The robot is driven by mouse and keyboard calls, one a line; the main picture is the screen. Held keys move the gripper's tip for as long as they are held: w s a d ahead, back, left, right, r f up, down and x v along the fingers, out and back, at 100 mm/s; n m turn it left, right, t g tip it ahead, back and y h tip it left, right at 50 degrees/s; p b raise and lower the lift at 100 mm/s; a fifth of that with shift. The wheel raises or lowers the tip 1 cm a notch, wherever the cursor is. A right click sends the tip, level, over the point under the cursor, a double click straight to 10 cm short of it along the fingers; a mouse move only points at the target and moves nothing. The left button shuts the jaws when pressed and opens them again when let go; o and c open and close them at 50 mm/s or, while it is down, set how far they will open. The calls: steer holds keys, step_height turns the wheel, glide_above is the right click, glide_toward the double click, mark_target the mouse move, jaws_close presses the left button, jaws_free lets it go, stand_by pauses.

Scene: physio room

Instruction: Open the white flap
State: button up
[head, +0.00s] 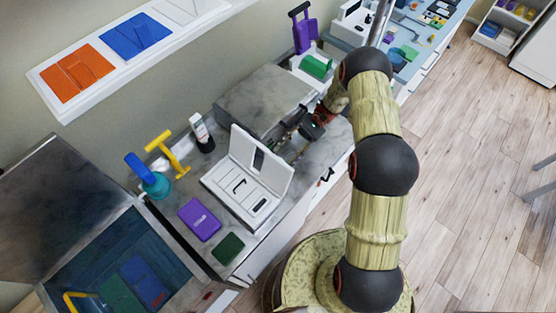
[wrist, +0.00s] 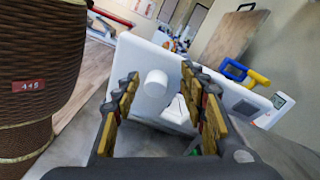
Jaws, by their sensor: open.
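The white flap (head: 262,160) stands raised from a white case (head: 232,192) on the grey worktop, like a lid tilted up. In the wrist view the white flap (wrist: 135,60) faces me and carries a round white knob (wrist: 156,83). My gripper (head: 308,130) is at the flap's far side, to its upper right in the head view. In the wrist view its two fingers (wrist: 160,100) are spread apart, with the knob showing between them. I cannot tell whether either finger touches the knob or flap.
A purple box (head: 199,219) and a dark green pad (head: 228,248) lie left of and below the case. An open bin (head: 172,244) is at lower left.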

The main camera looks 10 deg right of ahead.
steer(key=v, duration=0.8)
steer(key=shift+w, duration=0.1)
steer(key=shift+c, duration=0.6)
